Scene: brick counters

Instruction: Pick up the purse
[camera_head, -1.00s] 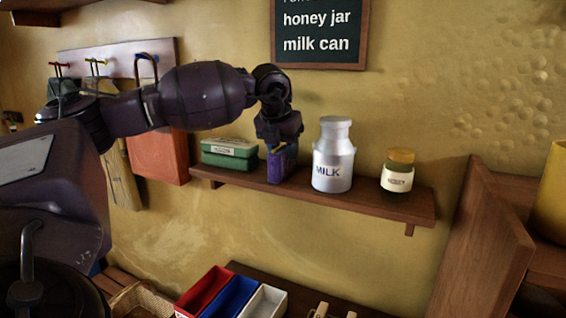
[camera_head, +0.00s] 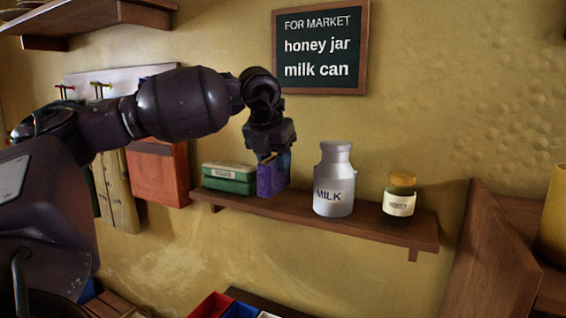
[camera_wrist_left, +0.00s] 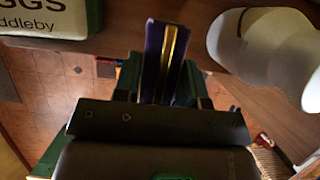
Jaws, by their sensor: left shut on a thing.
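The purse (camera_head: 272,178) is small and purple with a gold clasp. My left gripper (camera_head: 270,156) holds it from above, shut on its top, at the wall shelf (camera_head: 310,213) between the green egg box and the milk can. In the left wrist view the purse (camera_wrist_left: 154,52) stands between the fingers, its gold strip facing the camera, with floor showing around it. I cannot tell whether its bottom still touches the shelf. My right gripper is not in view.
A green egg box (camera_head: 229,180) is close left of the purse. A milk can (camera_head: 334,182) and a honey jar (camera_head: 400,195) stand to the right. A chalkboard (camera_head: 320,48) hangs above. Coloured bins (camera_head: 212,307) are below.

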